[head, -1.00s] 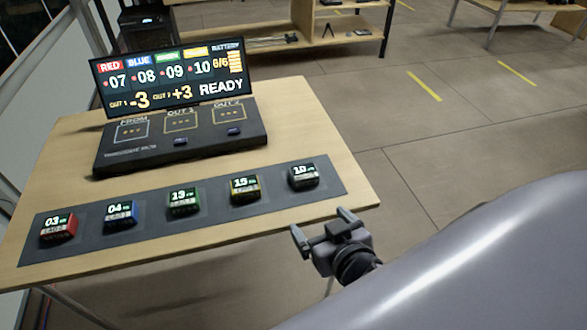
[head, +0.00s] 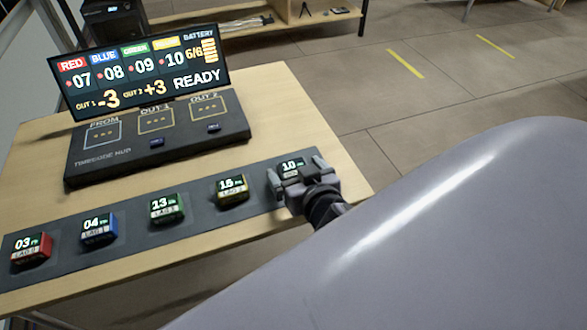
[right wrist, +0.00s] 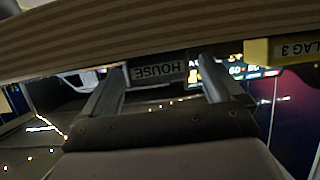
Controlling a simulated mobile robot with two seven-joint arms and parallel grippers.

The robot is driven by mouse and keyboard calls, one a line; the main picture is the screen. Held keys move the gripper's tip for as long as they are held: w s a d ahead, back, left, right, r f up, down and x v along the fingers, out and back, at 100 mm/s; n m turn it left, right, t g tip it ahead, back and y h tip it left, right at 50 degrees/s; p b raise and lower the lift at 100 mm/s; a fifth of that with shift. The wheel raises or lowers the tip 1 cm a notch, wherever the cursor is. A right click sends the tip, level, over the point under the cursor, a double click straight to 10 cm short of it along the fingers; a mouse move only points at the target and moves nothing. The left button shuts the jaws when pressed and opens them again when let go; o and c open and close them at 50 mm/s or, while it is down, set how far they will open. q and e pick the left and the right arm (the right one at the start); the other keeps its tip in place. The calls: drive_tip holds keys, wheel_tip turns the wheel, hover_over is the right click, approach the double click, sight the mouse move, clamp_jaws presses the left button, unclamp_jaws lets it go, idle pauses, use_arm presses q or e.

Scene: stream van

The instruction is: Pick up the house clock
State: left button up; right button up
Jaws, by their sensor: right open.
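The house clock is a dark block with a lit face reading 10 (head: 291,165), at the right end of the dark strip on the table. Its HOUSE label (right wrist: 158,71) appears upside down between the fingers in the right wrist view. My right gripper (head: 297,171) is open at the clock's near side, one finger to each side of it. It also shows in the right wrist view (right wrist: 160,85). I cannot tell whether the fingers touch the clock. Part of the clock is hidden by the gripper. My left gripper is not in view.
On the same strip (head: 130,232) stand a yellow clock (head: 231,190), a green one (head: 166,208), a blue one (head: 99,227) and a red one (head: 31,250). Behind are the timecode hub (head: 150,145) and a display reading READY (head: 145,75). The wooden table (head: 300,110) is bare at right.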

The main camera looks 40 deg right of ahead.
drive_tip(key=shift+w+d+f, duration=0.1)
drive_tip(key=shift+w+f, duration=0.15)
drive_tip(key=shift+w, duration=0.25)
drive_tip(key=c, duration=1.1)
